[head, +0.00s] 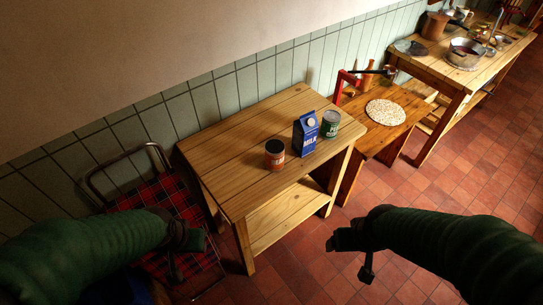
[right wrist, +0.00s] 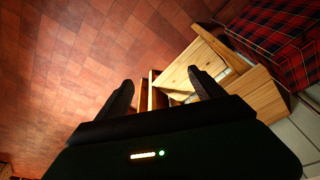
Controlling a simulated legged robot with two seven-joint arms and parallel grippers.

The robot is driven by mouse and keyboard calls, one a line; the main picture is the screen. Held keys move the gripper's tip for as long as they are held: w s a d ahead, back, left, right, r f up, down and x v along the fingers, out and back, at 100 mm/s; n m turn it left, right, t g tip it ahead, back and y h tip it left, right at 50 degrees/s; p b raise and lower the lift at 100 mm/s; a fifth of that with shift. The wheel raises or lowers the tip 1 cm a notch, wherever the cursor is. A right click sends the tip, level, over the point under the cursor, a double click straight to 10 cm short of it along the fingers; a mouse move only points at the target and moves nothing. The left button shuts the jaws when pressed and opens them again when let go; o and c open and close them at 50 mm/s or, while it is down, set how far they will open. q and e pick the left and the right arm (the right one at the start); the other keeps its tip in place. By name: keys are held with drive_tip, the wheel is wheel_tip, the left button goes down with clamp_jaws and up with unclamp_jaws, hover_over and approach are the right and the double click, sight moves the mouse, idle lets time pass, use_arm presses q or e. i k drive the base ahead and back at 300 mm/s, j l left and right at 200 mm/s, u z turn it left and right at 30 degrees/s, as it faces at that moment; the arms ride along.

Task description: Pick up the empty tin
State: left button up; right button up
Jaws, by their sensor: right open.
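A tin with an orange-red label (head: 275,157) and a dark, open-looking top stands upright on the pine shelf table (head: 235,175). A green tin (head: 330,126) with a paler grey top stands further right. A blue milk carton (head: 305,135) stands between them. The tins' insides cannot be made out. My right gripper (head: 351,258) is open and empty, in front of the table and to its right. My left gripper (head: 188,256) looks open and empty near the table's front left. In the right wrist view, the right fingers (right wrist: 162,87) are apart, with part of the table (right wrist: 185,68) beyond.
A red tartan chair (head: 185,200) stands left of the table; it also shows in the right wrist view (right wrist: 285,30). A low wooden bench (head: 365,145) with a round speckled mat (head: 385,112) stands to the right. A longer table (head: 465,75) holds pans behind it. The tiled wall is close behind.

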sight(274, 148)
drive_tip(key=i+l+u, duration=0.1)
drive_tip(key=i+l, duration=0.2)
drive_tip(key=i+l+u, duration=0.1)
drive_tip(key=i+l, duration=0.15)
drive_tip(key=l, duration=0.15)
drive_tip(key=i+l+u, duration=0.15)
drive_tip(key=i+l, duration=0.15)
drive_tip(key=l+u, duration=0.1)
drive_tip(key=u, duration=1.25)
